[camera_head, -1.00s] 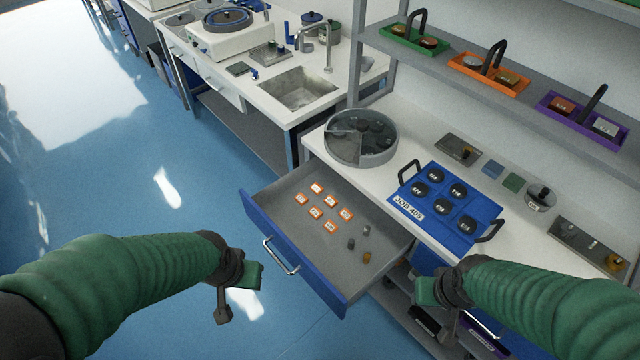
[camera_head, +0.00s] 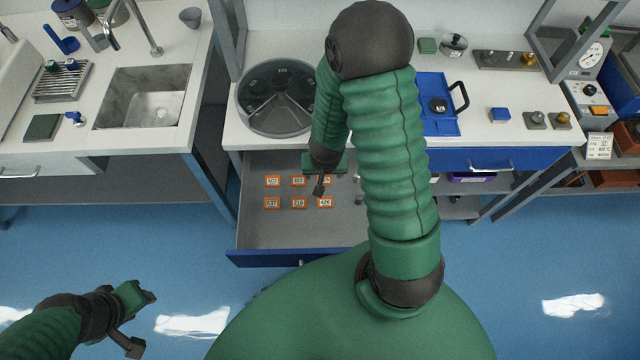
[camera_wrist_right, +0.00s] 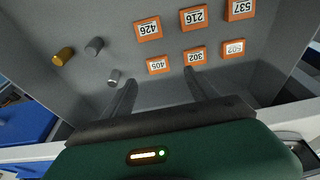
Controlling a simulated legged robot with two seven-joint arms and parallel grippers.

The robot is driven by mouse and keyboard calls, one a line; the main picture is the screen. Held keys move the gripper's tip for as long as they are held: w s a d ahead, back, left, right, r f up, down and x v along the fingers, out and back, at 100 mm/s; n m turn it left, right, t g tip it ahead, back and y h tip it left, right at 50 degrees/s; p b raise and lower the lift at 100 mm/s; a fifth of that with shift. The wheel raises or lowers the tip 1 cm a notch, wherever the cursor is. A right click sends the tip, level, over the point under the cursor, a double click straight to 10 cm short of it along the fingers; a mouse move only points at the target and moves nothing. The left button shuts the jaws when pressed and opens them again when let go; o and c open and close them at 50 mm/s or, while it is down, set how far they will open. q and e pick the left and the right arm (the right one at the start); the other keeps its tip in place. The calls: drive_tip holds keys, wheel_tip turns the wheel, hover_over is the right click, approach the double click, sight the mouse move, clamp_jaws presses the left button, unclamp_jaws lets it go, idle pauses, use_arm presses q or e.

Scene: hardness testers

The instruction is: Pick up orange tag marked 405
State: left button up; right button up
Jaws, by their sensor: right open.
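The orange tag marked 405 (camera_wrist_right: 158,65) lies flat on the drawer floor, upside down in the right wrist view. In the head view my right gripper partly covers it. My right gripper (camera_wrist_right: 161,77) is open and empty; its two fingers point into the drawer, one on each side of the 405 tag in the picture. The gripper (camera_head: 320,187) also shows above the drawer in the head view. The height left between fingers and tag is unclear. My left gripper (camera_head: 143,297) hangs over the blue floor, away from the drawer; its jaws are unclear.
Orange tags 302 (camera_wrist_right: 194,56), 502 (camera_wrist_right: 233,48), 426 (camera_wrist_right: 148,28), 216 (camera_wrist_right: 193,16) and 537 (camera_wrist_right: 240,9) lie close by in the open drawer (camera_head: 265,232). Grey and brass cylinders (camera_wrist_right: 63,56) stand beside them.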

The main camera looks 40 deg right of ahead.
hover_over(324, 181)
drive_tip(key=s, duration=0.1)
wheel_tip(324, 181, down, 4)
drive_tip(key=shift+s+f+b, duration=0.15)
drive_tip(key=shift+b, duration=0.3)
drive_tip(key=x, duration=0.1)
drive_tip(key=b+x, duration=0.1)
drive_tip(key=x, duration=0.2)
drive_tip(key=shift+a, duration=0.4)
drive_tip(key=shift+w+a, duration=0.25)
drive_tip(key=shift+s+d, duration=0.1)
drive_tip(key=shift+d, duration=0.2)
drive_tip(key=c, duration=0.5)
drive_tip(key=shift+d, duration=0.15)
drive_tip(key=c, duration=0.9)
use_arm(q)
drive_tip(key=f, duration=0.1)
drive_tip(key=d+f, duration=0.1)
drive_tip(key=shift+s+d+f, duration=0.1)
drive_tip(key=shift+s+f, duration=0.1)
drive_tip(key=shift+f, duration=0.15)
use_arm(e)
drive_tip(key=shift+a, duration=0.25)
clamp_jaws()
